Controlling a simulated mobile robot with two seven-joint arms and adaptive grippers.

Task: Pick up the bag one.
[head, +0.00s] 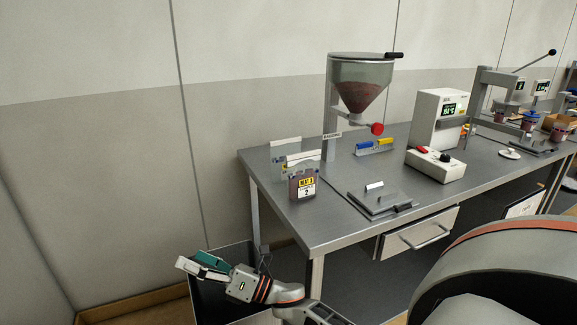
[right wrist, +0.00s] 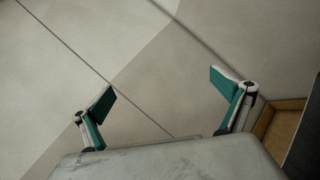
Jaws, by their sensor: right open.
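Several small bags stand upright at the near left corner of the grey table in the head view. The front bag (head: 304,186) has a dark reddish fill and a yellow and white label with a large 2. A second bag (head: 299,161) and a back bag (head: 285,144) stand behind it, partly hidden. I cannot tell which one is bag one. My right gripper (head: 203,264) is low, left of the table and apart from the bags. In the right wrist view (right wrist: 161,90) it is open and empty, facing bare wall. My left gripper is not in view.
The table (head: 345,228) carries a funnel hopper (head: 360,85), a flat metal plate (head: 380,200), a white device (head: 437,120) and a lever press (head: 490,85). A dark bin (head: 228,268) stands left of the table. Floor and wall left of it are clear.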

